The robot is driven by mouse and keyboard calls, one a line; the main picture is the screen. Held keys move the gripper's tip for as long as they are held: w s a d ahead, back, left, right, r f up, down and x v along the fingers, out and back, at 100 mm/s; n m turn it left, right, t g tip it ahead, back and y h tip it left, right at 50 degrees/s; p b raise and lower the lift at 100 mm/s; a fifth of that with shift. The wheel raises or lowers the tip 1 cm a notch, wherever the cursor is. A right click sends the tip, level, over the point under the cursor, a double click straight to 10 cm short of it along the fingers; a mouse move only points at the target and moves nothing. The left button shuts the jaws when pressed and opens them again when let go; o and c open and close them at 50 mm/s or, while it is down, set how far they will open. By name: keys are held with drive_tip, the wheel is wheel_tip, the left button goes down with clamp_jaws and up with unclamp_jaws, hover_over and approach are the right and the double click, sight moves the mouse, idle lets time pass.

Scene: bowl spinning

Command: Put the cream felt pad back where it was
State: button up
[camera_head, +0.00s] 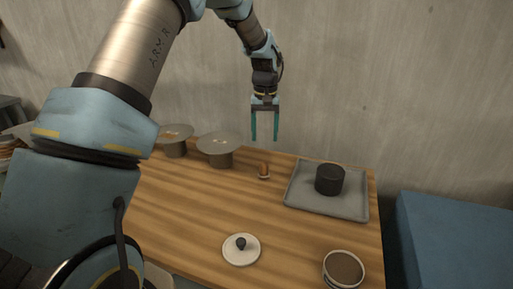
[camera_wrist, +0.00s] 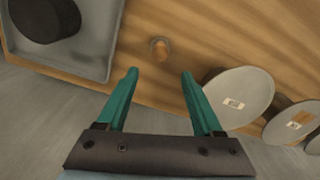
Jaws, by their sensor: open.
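My gripper (camera_head: 265,138) is open and empty, raised above the back edge of the wooden table, with its teal fingers pointing down. In the wrist view its fingers (camera_wrist: 160,74) are spread apart with nothing between them. I cannot clearly identify a cream felt pad. A small brown object (camera_head: 263,170) on a pale base stands below and in front of my gripper.
A grey tray (camera_head: 298,201) holding a dark cylinder (camera_head: 329,179) is at the back right. A white lid-like disc with a dark knob (camera_head: 241,249) and a brown-filled bowl (camera_head: 343,270) are in front. A blue block (camera_head: 455,240) stands right of the table. The table's middle is clear.

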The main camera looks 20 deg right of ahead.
drive_tip(key=shift+r, duration=0.2)
drive_tip(key=s+a+r+n, duration=0.1)
drive_tip(key=s+a+r, duration=0.1)
drive_tip(key=a, duration=0.9)
drive_tip(key=s+a+r+n, duration=0.1)
drive_tip(key=a, duration=0.9)
drive_tip(key=s+a+n+t, duration=0.1)
drive_tip(key=s+a, duration=1.1)
drive_tip(key=a, duration=0.2)
drive_tip(key=shift+f+n+t, duration=0.15)
drive_tip(key=shift+n+t, duration=0.15)
